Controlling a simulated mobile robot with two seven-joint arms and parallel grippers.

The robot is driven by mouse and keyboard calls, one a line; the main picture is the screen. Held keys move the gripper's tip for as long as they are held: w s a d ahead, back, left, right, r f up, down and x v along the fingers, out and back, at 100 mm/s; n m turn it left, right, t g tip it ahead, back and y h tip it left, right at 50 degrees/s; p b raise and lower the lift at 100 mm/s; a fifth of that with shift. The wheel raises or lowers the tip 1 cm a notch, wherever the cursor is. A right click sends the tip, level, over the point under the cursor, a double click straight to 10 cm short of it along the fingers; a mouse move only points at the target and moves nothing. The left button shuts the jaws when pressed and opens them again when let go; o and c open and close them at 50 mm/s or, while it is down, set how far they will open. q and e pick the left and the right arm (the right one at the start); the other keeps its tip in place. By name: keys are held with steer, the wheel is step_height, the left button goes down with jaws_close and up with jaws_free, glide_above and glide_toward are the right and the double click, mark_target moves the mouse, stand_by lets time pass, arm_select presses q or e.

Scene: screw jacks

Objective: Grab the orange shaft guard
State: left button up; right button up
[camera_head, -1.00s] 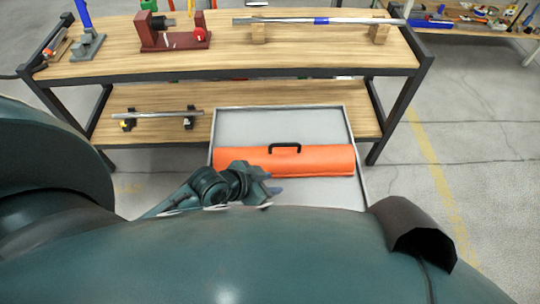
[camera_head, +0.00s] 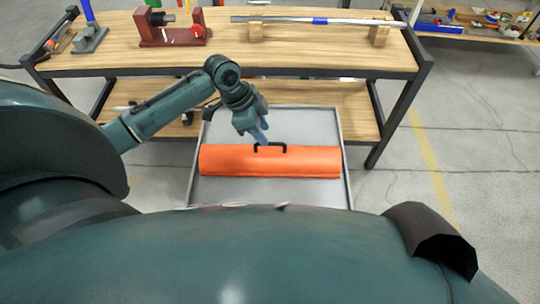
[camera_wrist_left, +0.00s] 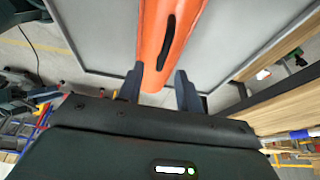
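The orange shaft guard (camera_head: 225,160) is a long orange cylinder lying across a grey tray, with a black handle (camera_head: 284,149) on top. In the left wrist view the guard (camera_wrist_left: 152,45) runs away from the gripper, its dark handle (camera_wrist_left: 168,42) facing the camera. My left gripper (camera_head: 263,137) is over the guard near the handle's left end, pointing down. In the left wrist view its two fingers (camera_wrist_left: 159,88) are apart, with nothing clearly held between them; contact with the guard cannot be told. My right gripper is not in view.
The grey tray (camera_head: 346,190) has raised rims and sits in front of the workbench's lower shelf (camera_head: 350,100). The workbench top (camera_head: 330,57) stands behind, carrying a red vise (camera_head: 172,39) and a long metal shaft (camera_head: 290,20). Floor is clear to the right.

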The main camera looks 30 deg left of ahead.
arm_select(q)
steer(key=shift+a+x, duration=0.15)
steer(key=shift+x, duration=1.6)
steer(key=shift+a+x, duration=0.15)
steer(key=shift+x, duration=1.6)
steer(key=shift+c, duration=0.5)
jaws_close()
steer(key=shift+w, duration=0.15)
